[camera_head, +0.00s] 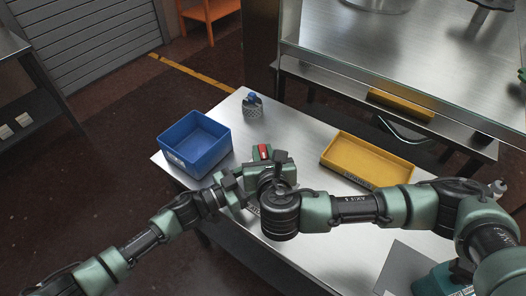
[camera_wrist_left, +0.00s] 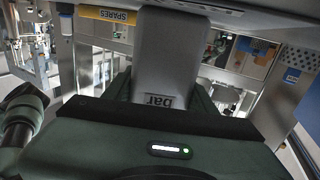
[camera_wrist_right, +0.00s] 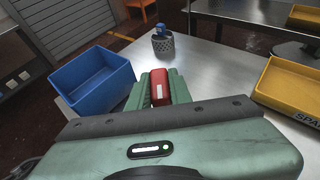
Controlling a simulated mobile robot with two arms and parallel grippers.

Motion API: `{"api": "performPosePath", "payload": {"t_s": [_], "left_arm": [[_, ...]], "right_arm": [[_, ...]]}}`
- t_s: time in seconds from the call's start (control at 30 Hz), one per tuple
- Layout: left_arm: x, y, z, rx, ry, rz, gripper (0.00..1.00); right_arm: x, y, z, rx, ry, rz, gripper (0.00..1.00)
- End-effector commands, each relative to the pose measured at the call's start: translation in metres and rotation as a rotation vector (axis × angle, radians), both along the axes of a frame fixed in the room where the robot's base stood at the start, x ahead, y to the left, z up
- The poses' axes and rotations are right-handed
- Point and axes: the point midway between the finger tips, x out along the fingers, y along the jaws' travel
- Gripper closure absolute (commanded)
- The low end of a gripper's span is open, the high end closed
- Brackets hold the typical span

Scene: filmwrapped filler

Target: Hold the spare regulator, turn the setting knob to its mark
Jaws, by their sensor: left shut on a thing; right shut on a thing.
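The regulator's grey body (camera_wrist_left: 165,65) with "bar" lettering sits between the fingers of my left gripper (camera_head: 236,184) in the left wrist view. My left gripper is shut on it. The red setting knob (camera_wrist_right: 160,86) with a pale mark lies between the green fingers of my right gripper (camera_wrist_right: 158,90), which is shut on it. The knob also shows in the head view (camera_head: 264,151) above the table. My right gripper and arm hide most of the regulator in the head view. The setting scale is not visible.
A blue bin (camera_head: 194,142) stands left of the grippers on the steel table (camera_head: 300,128). A yellow tray (camera_head: 367,160), labelled SPARES, lies to the right. A grey perforated holder with a blue-topped item (camera_head: 252,105) stands at the far end. Bare table lies between them.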

Motion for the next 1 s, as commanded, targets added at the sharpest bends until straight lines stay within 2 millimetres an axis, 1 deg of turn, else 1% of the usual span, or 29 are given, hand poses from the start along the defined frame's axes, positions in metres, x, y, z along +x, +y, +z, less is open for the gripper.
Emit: {"api": "performPosePath", "payload": {"t_s": [0.03, 0.6, 0.8, 1.0], "left_arm": [[-0.0006, -0.0004, -0.0001, 0.0, 0.0, -0.001, 0.99], [-0.0011, -0.0008, 0.0, 0.0, -0.001, -0.003, 0.99], [-0.0015, -0.001, -0.0001, 0.0, -0.001, -0.004, 0.99], [-0.0018, -0.0012, -0.0003, 0.001, -0.001, -0.005, 0.99]], "right_arm": [[-0.0003, 0.0024, -0.0002, 0.004, 0.002, -0.045, 1.0], [0.0005, 0.0009, 0.0004, 0.003, 0.001, -0.576, 1.0], [0.0002, 0.0015, 0.0007, 0.01, 0.001, -0.716, 1.0], [0.0011, 0.0007, 0.0018, 0.009, -0.002, -0.809, 1.0]]}}
